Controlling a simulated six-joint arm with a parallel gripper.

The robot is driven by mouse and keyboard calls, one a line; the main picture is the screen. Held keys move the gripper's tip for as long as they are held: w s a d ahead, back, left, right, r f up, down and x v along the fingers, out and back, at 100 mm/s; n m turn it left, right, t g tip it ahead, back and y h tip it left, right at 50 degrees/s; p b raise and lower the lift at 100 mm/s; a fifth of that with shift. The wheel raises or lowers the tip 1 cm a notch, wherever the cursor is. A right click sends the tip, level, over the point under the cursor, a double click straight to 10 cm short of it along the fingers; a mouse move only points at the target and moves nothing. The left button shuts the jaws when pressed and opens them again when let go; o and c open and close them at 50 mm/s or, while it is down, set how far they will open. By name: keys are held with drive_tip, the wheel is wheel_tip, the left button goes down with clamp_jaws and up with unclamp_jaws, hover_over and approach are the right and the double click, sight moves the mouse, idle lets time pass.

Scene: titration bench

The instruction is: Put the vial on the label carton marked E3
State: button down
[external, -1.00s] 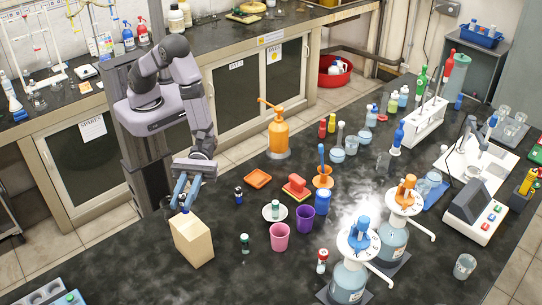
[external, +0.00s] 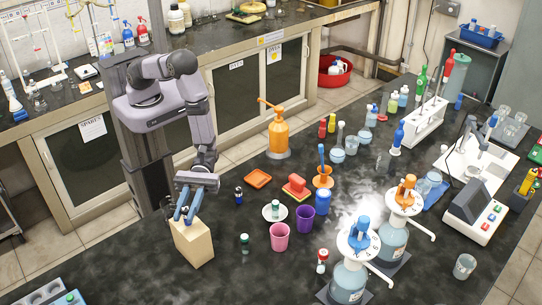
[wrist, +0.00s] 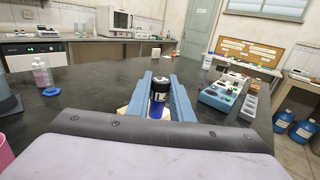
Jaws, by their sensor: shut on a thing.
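The label carton (external: 193,247) is a tan box standing on the dark bench at the left in the external view; I cannot read a mark on it. My gripper (external: 185,217) points down with its blue fingers right at the carton's top. In the wrist view the fingers are closed on a small vial (wrist: 159,92) with a dark cap and a blue lower part. Pale patches of the carton show beside the fingers. Whether the vial's base touches the carton top is hidden.
A green-capped vial (external: 244,243), a pink cup (external: 279,237) and a small dark-blue vial (external: 239,195) stand right of the carton. A white dish (external: 268,216) and an orange tray (external: 258,178) lie beyond. The bench in front of the carton is clear.

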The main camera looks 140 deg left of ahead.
drive_tip(key=shift+f, duration=0.15)
drive_tip(key=c, duration=1.6)
unclamp_jaws()
drive_tip(key=shift+o, duration=0.2)
